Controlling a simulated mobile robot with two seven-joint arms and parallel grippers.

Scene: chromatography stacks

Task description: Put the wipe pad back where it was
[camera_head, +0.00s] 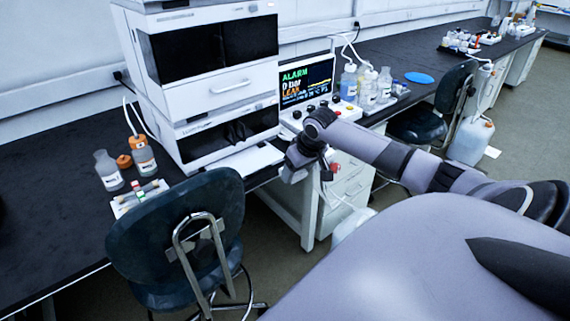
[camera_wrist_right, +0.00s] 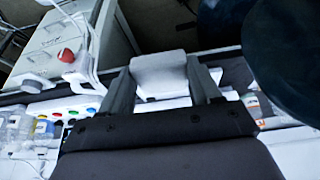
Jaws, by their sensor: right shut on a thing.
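The wipe pad (camera_wrist_right: 158,76) is a pale, whitish block between the two fingers of my right gripper in the right wrist view. My right gripper (camera_head: 297,164) is shut on it. In the head view the gripper is in front of the chromatography stack (camera_head: 212,90), just right of the white tray (camera_head: 250,163) at its base. The gripper's own wrist hides much of the pad there. My left gripper is not in view.
A screen reading ALARM, 0 bar and LEAK (camera_head: 306,82) stands right of the stack. Bottles (camera_head: 368,88) stand beyond it, with a blue disc (camera_head: 419,78). More bottles (camera_head: 108,170) stand at left. A dark chair (camera_head: 180,235) blocks the front; black bench (camera_head: 50,190) is clear at left.

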